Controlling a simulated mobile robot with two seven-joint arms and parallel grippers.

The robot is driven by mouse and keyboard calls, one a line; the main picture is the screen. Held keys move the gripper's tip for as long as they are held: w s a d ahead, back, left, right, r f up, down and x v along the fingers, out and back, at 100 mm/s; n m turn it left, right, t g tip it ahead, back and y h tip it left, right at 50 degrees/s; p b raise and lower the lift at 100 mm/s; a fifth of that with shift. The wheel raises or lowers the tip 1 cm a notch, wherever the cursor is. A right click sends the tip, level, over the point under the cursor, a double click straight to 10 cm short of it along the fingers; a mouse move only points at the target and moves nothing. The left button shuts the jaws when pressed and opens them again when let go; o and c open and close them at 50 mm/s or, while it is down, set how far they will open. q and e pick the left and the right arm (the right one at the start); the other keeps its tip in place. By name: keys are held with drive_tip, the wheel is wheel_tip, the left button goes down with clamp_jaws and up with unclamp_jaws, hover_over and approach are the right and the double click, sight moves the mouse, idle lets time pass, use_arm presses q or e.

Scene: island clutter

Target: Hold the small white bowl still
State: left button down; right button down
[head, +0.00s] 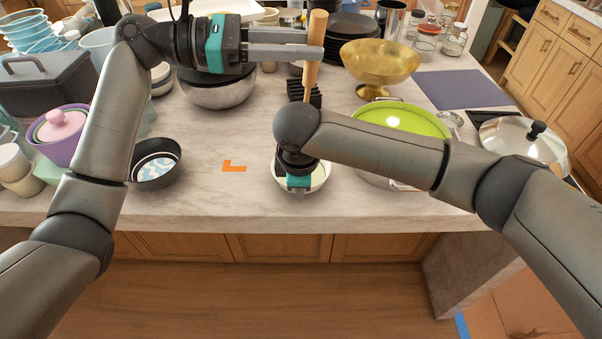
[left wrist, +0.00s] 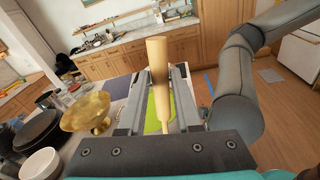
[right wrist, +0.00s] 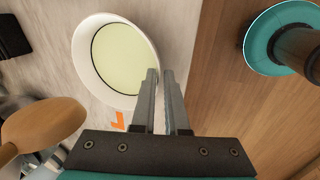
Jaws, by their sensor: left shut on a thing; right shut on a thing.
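The small white bowl (head: 318,180) stands on the counter near its front edge, partly hidden by my right arm. In the right wrist view the bowl (right wrist: 88,62) shows a white wall and a pale green inside. My right gripper (right wrist: 160,74) is shut on the bowl's rim, pointing down from above; in the head view the gripper (head: 299,182) is mostly covered by its wrist. My left gripper (head: 318,45) is shut on a light wooden handle (head: 317,27), held upright above the counter behind the bowl. The handle (left wrist: 158,60) also stands between the fingers in the left wrist view.
An orange corner mark (head: 233,168) and a dark patterned bowl (head: 156,172) lie left of the white bowl. A green-topped pan (head: 400,116) and a gold footed bowl (head: 380,62) stand right and behind. A black ridged thing (head: 292,93) is below the handle.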

drive_tip(key=shift+s+f, duration=0.1)
drive_tip(key=c, duration=0.8)
unclamp_jaws()
drive_tip(key=shift+c, duration=0.2)
drive_tip(key=shift+r, duration=0.2)
drive_tip(key=v, duration=1.1)
drive_tip(key=shift+r, duration=0.4)
drive_tip(key=shift+r, duration=3)
